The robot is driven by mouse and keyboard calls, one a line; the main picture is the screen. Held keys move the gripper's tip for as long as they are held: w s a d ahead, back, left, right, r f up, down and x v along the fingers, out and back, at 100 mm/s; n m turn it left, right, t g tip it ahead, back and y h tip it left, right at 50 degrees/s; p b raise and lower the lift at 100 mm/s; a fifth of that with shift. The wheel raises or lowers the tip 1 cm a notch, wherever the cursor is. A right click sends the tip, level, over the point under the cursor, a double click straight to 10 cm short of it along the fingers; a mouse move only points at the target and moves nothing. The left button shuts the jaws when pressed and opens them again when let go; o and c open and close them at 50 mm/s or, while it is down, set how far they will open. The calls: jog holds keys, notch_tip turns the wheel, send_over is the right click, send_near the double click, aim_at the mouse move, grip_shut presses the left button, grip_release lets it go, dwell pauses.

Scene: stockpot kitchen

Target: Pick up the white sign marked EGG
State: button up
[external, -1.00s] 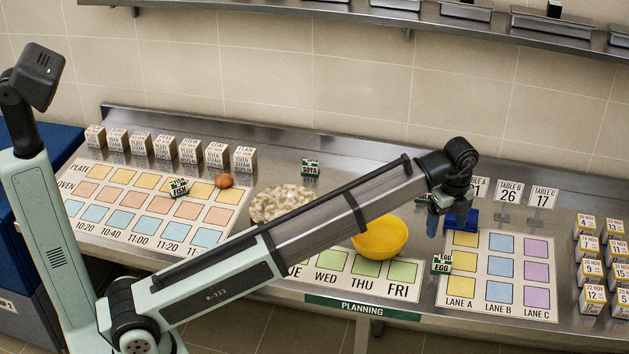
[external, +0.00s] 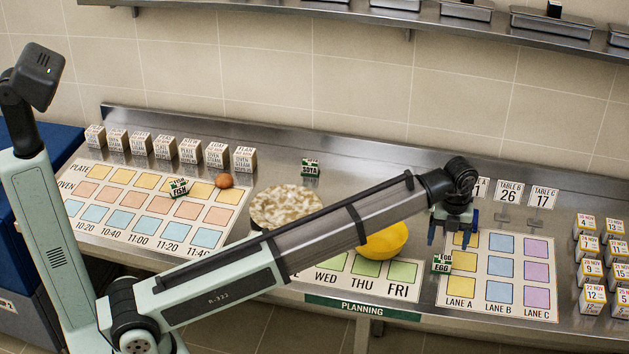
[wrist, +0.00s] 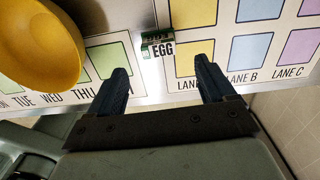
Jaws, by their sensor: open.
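The EGG sign (external: 441,263) is a small block with a green upper part and a white face marked EGG. It stands at the left edge of the lane chart, beside the yellow squares. In the wrist view the sign (wrist: 158,47) lies just beyond my fingertips, in line with the gap between them. My gripper (external: 452,236) is open and empty, with dark blue fingers spread above the left part of the lane chart. In the wrist view my gripper (wrist: 160,72) has one finger on each side of the sign's line, apart from it.
A yellow bowl (external: 384,241) stands left of the sign on the planning chart. The lane chart (external: 520,312) lies to the right. Table signs (external: 509,191) stand behind it, and several dated blocks (external: 591,271) stand at far right. A SOYA sign (external: 310,168) is farther back.

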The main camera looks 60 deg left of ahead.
aim_at(443, 258)
jog(key=shift+f, duration=3.85)
jog(key=c, duration=1.1)
